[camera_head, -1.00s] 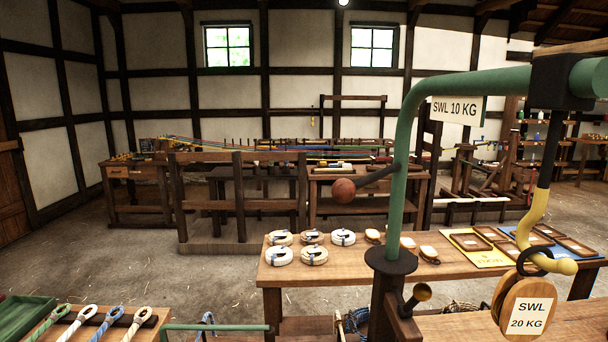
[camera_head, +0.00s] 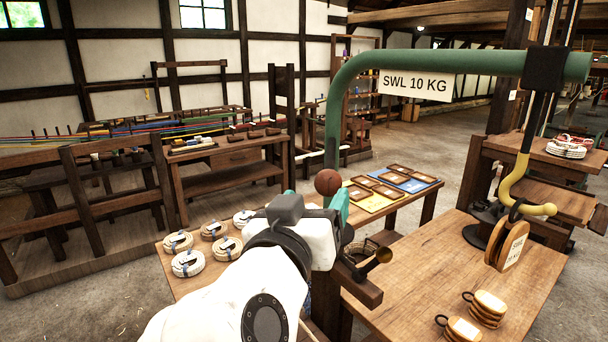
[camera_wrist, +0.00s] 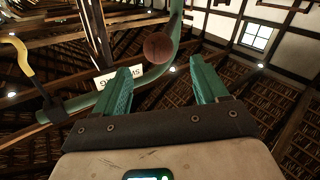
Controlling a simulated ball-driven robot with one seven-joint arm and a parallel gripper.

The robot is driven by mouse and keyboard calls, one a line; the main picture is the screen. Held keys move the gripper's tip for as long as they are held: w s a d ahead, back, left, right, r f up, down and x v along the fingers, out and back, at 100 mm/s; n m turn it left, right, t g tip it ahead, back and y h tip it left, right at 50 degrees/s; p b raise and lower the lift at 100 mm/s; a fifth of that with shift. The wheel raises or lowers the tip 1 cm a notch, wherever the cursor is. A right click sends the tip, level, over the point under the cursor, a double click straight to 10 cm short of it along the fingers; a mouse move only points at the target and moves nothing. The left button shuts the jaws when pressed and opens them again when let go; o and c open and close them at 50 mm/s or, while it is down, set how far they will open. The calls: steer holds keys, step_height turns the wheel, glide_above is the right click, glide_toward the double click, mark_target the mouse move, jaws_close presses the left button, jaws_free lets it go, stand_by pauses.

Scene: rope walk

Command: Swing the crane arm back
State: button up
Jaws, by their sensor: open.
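The green crane arm (camera_head: 440,63) curves up from its post and reaches right, with an "SWL 10 KG" sign (camera_head: 416,86) under it. A yellow hook (camera_head: 524,190) hangs from its dark end block, carrying a wooden pulley block (camera_head: 507,247) over the right bench. A brown ball knob (camera_head: 327,182) shows beside my gripper (camera_head: 338,202). In the wrist view, my gripper (camera_wrist: 162,70) is open and empty. The ball (camera_wrist: 158,46) appears beyond and between its green fingertips, with no visible contact. My arm hides the lower post.
White rope coils (camera_head: 188,263) and framed boards (camera_head: 388,184) lie on the bench behind my arm. Small wooden blocks (camera_head: 487,306) lie on the right bench. Floor is open at the back right.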

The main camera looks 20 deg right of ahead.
mark_target(331, 177)
steer(key=p+x, duration=0.2)
steer(key=x, duration=0.8)
steer(key=shift+d+p, duration=0.1)
steer(key=shift+p, duration=0.25)
jaws_close()
